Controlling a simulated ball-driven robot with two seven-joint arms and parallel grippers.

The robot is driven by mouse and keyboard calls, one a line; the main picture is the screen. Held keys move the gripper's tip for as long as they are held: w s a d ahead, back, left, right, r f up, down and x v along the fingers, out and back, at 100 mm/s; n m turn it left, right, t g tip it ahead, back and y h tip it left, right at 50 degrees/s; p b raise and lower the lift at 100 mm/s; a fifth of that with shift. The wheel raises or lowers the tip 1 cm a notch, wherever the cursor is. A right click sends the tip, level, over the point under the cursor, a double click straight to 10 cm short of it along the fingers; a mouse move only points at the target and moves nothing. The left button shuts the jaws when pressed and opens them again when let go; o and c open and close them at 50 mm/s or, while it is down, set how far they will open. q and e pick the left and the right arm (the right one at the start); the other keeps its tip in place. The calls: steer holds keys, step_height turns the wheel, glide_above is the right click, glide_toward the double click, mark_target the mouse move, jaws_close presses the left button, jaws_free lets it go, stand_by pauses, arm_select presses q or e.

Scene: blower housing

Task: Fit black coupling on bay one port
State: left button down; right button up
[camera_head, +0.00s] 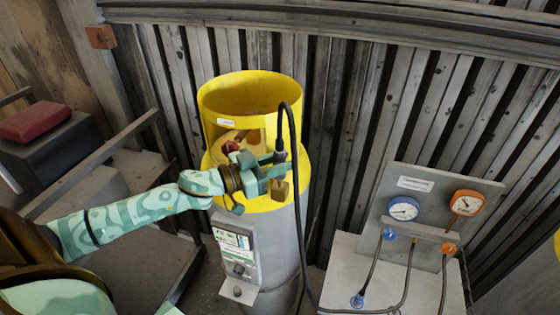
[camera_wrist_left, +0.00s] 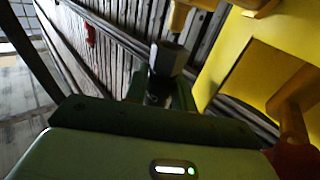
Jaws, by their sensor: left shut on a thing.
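My left gripper (camera_head: 276,163) is shut on the black coupling (camera_head: 280,145) at the end of a black hose (camera_head: 297,180). It holds the coupling upright beside the cut-out of the yellow collar on a grey cylinder (camera_head: 285,232). A brass block (camera_head: 280,189) shows just below the gripper; I cannot tell if it is the bay one port. In the left wrist view, a dark piece (camera_wrist_left: 157,92) with a grey faceted part (camera_wrist_left: 168,59) stands between the green fingers (camera_wrist_left: 152,88). My right gripper is not in view.
The yellow collar (camera_head: 225,95) rises behind the gripper, with a red knob (camera_head: 231,147) nearby. At right, a panel (camera_head: 400,177) carries a blue gauge (camera_head: 403,209) and an orange gauge (camera_head: 466,203).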

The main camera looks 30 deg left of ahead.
arm_select(q)
steer(key=shift+f, duration=0.2)
steer(key=shift+f+b, duration=0.7)
steer(key=shift+f, duration=0.65)
steer(key=c, duration=1.1)
jaws_free()
steer(key=shift+s+a, duration=0.1)
steer(key=shift+s, duration=0.05)
steer(key=b+v, duration=0.2)
steer(key=v, duration=1.4)
